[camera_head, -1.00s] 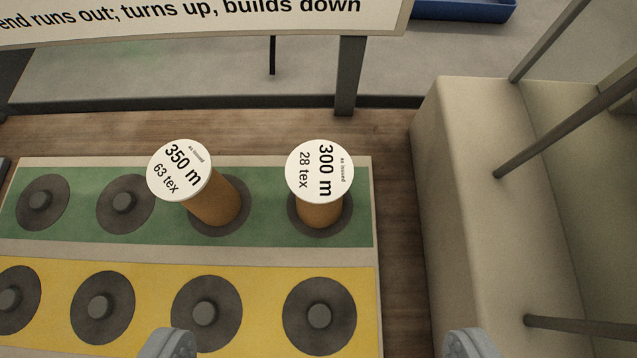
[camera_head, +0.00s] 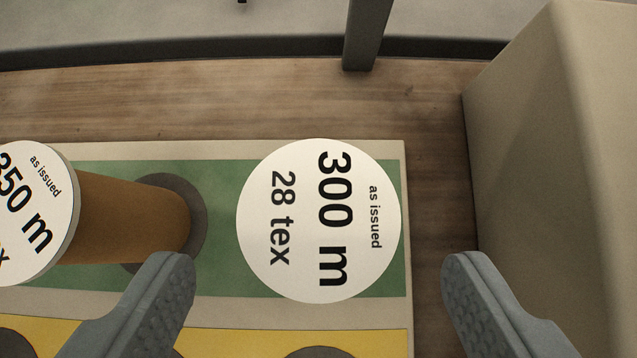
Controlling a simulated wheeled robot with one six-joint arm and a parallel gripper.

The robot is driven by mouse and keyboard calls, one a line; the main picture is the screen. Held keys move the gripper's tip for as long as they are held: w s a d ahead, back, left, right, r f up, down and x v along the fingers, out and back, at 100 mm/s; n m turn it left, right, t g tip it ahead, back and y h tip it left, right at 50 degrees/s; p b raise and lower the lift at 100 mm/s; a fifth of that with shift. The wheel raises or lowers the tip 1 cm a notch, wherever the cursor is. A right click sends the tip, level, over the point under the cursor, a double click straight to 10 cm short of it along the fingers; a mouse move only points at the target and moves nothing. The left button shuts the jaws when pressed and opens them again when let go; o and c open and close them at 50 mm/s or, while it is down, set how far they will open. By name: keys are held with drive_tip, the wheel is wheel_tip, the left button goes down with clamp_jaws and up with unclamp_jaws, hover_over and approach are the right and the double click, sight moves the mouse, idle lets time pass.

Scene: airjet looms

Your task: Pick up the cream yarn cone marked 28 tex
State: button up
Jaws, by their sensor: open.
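The yarn cone marked 28 tex (camera_head: 318,220) shows from above as a round white top reading "300 m", "28 tex" and "as issued". The top hides its body now; the earlier frame shows that body as orange-brown rather than cream. It stands on the green strip (camera_head: 225,172) near the board's right end. My gripper (camera_head: 320,262) is open, one finger to the lower left of the white top and one to the lower right. No contact with the cone shows, and nothing is between the fingers that I can see held.
A brown cone (camera_head: 130,215) with a white top marked 350 m stands on a dark disc left of the 28 tex cone, close to my left finger. A yellow strip (camera_head: 250,328) with dark discs lies in front. A beige block (camera_head: 560,170) rises at right. Bare wood lies behind.

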sight(318, 220)
drive_tip(key=shift+x, duration=2.75)
drive_tip(key=shift+r, duration=0.1)
drive_tip(key=c, duration=1.1)
